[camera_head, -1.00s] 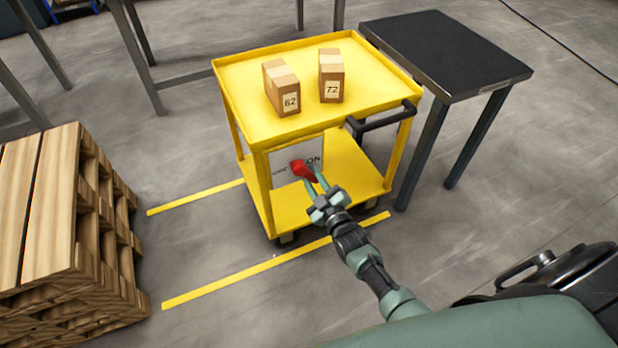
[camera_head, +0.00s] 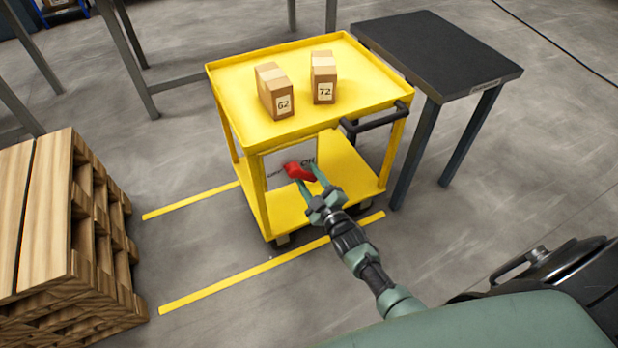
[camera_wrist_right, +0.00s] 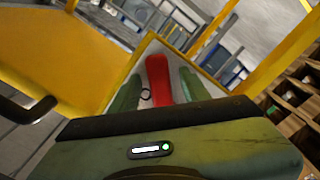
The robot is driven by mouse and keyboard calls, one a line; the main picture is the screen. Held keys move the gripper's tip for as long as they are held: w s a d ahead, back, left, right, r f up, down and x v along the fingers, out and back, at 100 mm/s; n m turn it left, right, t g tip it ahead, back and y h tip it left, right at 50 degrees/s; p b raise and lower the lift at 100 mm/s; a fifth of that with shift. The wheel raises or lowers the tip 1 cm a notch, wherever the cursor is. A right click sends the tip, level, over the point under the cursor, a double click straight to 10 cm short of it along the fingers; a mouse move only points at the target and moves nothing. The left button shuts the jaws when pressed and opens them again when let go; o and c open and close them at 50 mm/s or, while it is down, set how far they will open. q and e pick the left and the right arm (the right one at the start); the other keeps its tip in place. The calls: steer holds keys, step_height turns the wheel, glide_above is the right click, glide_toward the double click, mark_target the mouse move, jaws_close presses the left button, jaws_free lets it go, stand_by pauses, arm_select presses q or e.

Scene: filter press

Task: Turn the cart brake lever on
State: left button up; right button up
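The yellow cart (camera_head: 230,83) stands on the floor in the head view. A pale plate with dark lettering, partly readable as "ON", is at its near side below the top tray. The red brake lever (camera_head: 298,171) sits in front of this plate, and it also shows in the right wrist view (camera_wrist_right: 158,78). My right gripper (camera_head: 308,177) is at the lever. In the wrist view its two green fingers (camera_wrist_right: 160,90) lie on either side of the lever, with visible gaps, so it looks open around it. My left gripper is not in view.
Two cardboard boxes marked 62 (camera_head: 274,92) and 72 (camera_head: 323,77) stand on the cart's top. A black push handle (camera_head: 376,119) sticks out at its right. A dark table (camera_head: 437,52) is at right, wooden pallets (camera_head: 62,235) at left. Yellow lines (camera_head: 255,270) mark the floor.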

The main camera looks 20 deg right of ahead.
steer(key=shift+s, duration=0.25)
arm_select(q)
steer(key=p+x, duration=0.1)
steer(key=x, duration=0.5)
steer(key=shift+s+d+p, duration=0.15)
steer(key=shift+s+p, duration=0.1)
steer(key=shift+p, duration=0.1)
arm_select(e)
steer(key=s, duration=0.7)
steer(key=shift+s+d, duration=0.15)
